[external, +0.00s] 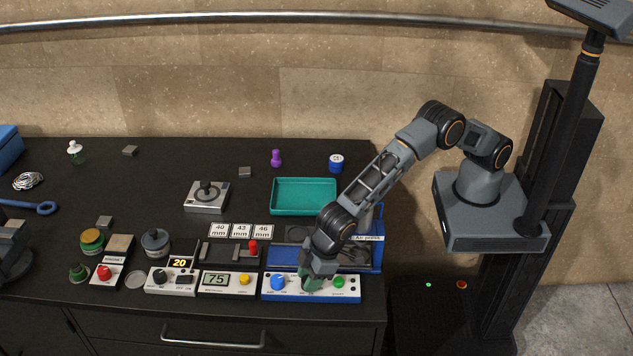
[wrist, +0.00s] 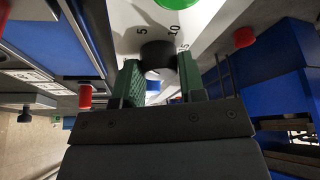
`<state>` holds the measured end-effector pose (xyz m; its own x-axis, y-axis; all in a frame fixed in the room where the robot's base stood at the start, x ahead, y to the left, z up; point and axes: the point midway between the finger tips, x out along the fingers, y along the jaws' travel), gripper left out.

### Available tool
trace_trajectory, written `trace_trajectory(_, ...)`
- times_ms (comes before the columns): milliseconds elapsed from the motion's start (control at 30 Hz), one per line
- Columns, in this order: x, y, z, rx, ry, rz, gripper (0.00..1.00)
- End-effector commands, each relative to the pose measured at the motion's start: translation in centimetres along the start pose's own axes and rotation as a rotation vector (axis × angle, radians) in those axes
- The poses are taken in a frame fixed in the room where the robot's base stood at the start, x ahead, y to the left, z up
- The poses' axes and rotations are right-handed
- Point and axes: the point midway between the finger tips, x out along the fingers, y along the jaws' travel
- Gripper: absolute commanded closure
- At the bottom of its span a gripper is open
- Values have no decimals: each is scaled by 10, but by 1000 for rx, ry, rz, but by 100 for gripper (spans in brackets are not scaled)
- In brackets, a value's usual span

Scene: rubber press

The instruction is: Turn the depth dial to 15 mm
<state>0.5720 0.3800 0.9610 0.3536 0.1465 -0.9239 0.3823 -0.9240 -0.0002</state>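The depth dial (wrist: 157,52) is a black knob on a white panel, seen in the wrist view between my two green fingertips. The printed marks 5, 10 and 15 run beside it, with 15 close to the right fingertip. Which mark the dial points to cannot be read. My gripper (wrist: 160,68) has a finger on each side of the knob, and the knob fills the gap between them. In the external view my gripper (external: 313,280) is down at the white and blue panel (external: 313,296) and hides the dial.
A display panel reading 75 (external: 216,280) stands to the left. The blue press (external: 366,255) stands close behind. A teal tray (external: 304,196) lies farther back.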

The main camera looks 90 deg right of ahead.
Motion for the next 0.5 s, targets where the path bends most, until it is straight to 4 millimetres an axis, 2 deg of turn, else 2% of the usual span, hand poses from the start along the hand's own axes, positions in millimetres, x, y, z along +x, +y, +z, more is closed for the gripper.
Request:
trace_trajectory(33, 0, 0, 0, 0, 0, 0, 69)
trace_trajectory(233, 0, 0, 0, 0, 0, 0, 87)
trace_trajectory(500, 2, 0, 1, 38, 0, 17, 87)
